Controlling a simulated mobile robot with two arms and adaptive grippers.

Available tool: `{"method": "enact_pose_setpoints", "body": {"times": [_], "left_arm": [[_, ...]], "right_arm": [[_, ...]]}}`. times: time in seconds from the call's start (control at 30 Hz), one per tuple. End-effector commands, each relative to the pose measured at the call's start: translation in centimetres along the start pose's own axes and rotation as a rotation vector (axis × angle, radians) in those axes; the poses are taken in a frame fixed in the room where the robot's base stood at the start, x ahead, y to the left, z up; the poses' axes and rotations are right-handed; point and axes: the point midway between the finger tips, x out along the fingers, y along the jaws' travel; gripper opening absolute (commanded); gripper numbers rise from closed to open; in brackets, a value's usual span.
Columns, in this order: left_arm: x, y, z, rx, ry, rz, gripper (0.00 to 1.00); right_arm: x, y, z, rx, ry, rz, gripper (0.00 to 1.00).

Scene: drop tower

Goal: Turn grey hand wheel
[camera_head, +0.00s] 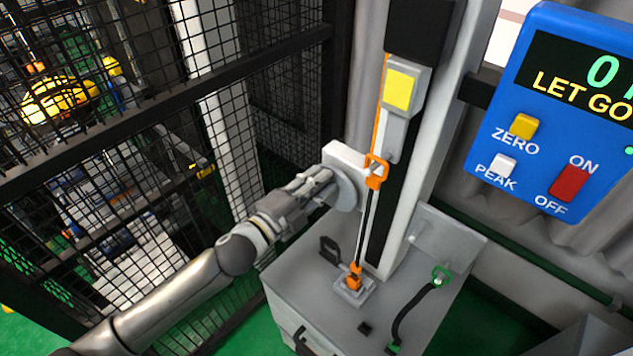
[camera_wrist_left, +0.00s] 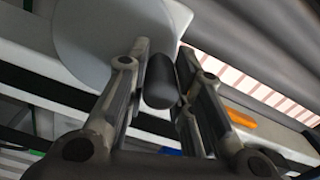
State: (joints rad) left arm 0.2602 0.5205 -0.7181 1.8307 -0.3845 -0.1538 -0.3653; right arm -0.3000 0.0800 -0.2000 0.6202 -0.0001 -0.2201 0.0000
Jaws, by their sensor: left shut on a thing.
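The grey hand wheel (camera_head: 346,191) is a round light disc on the left side of the upright column, at its white block. In the head view my left gripper (camera_head: 322,178) is at the wheel's near left side and covers part of it. In the left wrist view the wheel's disc (camera_wrist_left: 92,38) fills the upper left. Its dark rounded handle (camera_wrist_left: 161,80) lies between the two fingers, which are shut on it. My right gripper is not in view.
A blue panel (camera_head: 483,138) at the right reads "LET GO" above its buttons. An orange hook (camera_head: 376,171) and a cord run down the column to the grey base box (camera_head: 310,282). A black mesh fence (camera_head: 160,120) stands close at the left.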

Motion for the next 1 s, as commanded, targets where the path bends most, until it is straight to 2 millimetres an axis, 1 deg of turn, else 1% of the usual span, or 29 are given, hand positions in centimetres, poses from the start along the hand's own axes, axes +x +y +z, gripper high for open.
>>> {"method": "enact_pose_setpoints", "body": {"times": [0.03,0.27,0.3,0.47,0.5,0.83,0.93,1.0], "left_arm": [[0.0,-0.1,-0.4,-0.002,0.008,-0.004,0.0],[0.0,-0.1,-0.4,-0.003,0.008,-0.003,0.0],[0.0,-0.1,-0.4,-0.003,0.008,-0.003,0.23],[0.0,0.0,-0.3,-0.003,0.006,-0.001,0.44],[0.0,0.0,-0.2,-0.002,0.005,-0.001,0.45],[-0.2,0.1,-0.1,-0.002,0.001,0.001,0.45],[-1.1,0.2,0.0,-0.002,0.001,0.003,0.45],[-2.0,0.2,0.0,-0.003,0.001,0.003,0.45]], "right_arm": [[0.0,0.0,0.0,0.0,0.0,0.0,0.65],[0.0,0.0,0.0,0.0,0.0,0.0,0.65],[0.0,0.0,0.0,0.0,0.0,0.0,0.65],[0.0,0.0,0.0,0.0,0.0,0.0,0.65],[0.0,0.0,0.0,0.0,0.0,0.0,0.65],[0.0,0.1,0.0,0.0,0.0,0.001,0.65],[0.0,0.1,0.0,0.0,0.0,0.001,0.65],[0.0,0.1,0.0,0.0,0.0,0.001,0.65]]}}
